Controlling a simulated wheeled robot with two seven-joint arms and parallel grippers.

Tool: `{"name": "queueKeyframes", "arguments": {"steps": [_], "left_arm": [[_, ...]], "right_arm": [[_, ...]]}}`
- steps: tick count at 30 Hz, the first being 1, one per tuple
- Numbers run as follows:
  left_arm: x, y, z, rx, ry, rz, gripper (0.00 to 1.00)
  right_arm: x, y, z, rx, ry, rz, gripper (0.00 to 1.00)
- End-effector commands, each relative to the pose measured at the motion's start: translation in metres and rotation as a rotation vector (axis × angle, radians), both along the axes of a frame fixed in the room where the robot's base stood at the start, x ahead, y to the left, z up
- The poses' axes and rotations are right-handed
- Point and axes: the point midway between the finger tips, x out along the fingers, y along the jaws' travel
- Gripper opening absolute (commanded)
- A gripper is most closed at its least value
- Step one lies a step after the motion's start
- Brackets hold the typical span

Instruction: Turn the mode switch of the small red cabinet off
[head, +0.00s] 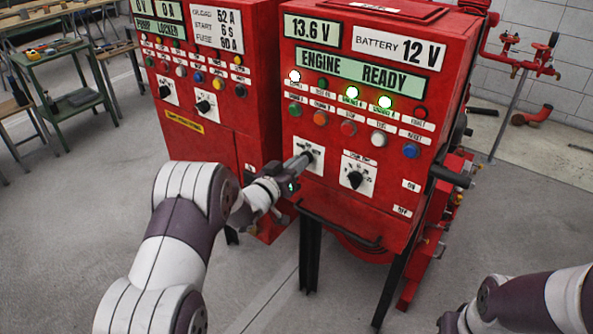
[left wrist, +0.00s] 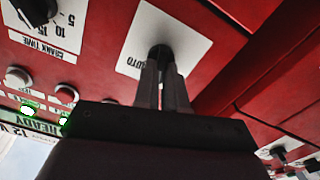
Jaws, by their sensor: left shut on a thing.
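The red cabinet (head: 275,135) with the lit ENGINE READY display stands at centre right in the head view. Its mode switch is a black knob (left wrist: 160,51) on a white plate (left wrist: 137,47), with AUTO readable beside it in the left wrist view. The plate also shows in the head view (head: 316,168). My left gripper (head: 303,158) reaches this plate from the front left. In the left wrist view its fingers (left wrist: 163,67) are shut on the knob. The fingers hide part of the knob, so its exact angle is unclear.
Below the plates a black handle bar (head: 340,228) crosses the cabinet front. A crank-time knob (head: 355,179) sits right of the mode switch. Another red cabinet (head: 205,145) stands close on the left. Red pipes (head: 520,62) are at the back right.

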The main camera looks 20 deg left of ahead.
Motion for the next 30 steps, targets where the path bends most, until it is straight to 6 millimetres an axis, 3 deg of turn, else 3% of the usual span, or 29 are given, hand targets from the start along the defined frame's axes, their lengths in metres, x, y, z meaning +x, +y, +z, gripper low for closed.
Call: {"name": "queueKeyframes", "arguments": {"steps": [12, 30], "left_arm": [[-0.001, -0.001, -0.003, 0.227, -0.08, 0.0, 0.0], [-0.001, -0.002, -0.001, 0.285, -0.1, -0.001, 0.0]], "right_arm": [[0.0, 0.0, -0.026, 0.0, 0.0, 0.0, 0.0], [0.0, 0.0, -0.03, 0.0, 0.0, 0.0, 0.0]]}}
